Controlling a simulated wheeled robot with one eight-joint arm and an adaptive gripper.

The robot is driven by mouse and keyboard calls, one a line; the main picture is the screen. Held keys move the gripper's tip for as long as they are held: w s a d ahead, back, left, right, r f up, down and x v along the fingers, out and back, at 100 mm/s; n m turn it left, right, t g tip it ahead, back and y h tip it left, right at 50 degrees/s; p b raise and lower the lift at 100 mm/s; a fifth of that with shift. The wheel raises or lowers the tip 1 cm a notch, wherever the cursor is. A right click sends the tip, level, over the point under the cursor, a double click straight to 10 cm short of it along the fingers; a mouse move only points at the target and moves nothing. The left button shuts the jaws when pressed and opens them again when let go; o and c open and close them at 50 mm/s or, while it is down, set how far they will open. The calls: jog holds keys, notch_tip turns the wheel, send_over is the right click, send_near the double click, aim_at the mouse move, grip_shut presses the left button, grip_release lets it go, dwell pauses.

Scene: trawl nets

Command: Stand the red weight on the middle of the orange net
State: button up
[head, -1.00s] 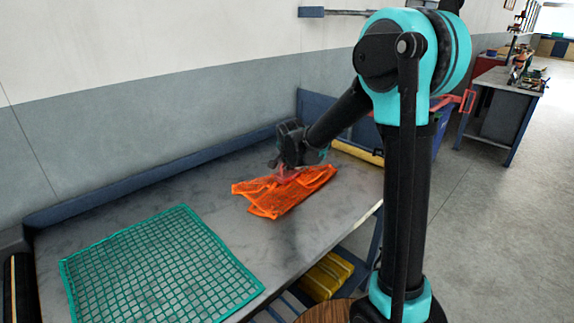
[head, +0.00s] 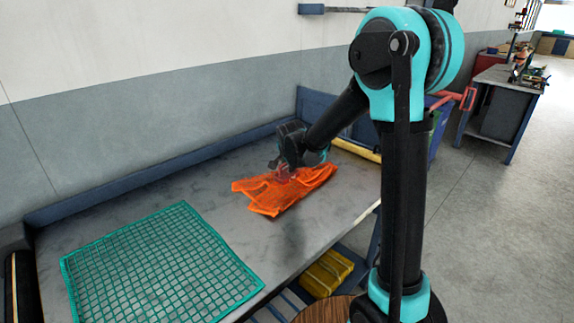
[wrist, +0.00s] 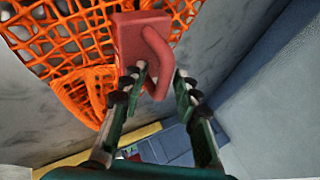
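The orange net (head: 277,196) lies crumpled on the bench. In the wrist view its mesh (wrist: 70,45) spreads to the left of and beyond the weight. The red weight (head: 284,174), a block with a loop handle, is upright over the net's far part; the wrist view shows it closer (wrist: 130,35). I cannot tell whether its base touches the net. My gripper (head: 280,163) is just above it. In the wrist view my gripper's fingers (wrist: 159,75) are spread on either side of the handle, with a gap at the right finger.
A green net (head: 160,260) lies flat on the near left of the grey bench (head: 235,222). A blue raised edge (head: 150,180) runs along the wall. A yellow roll (head: 357,150) lies at the bench's far end. Yellow bundles (head: 328,272) sit below.

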jog(key=shift+r, duration=0.5)
jog(key=v, duration=1.2)
jog(key=shift+r, duration=0.15)
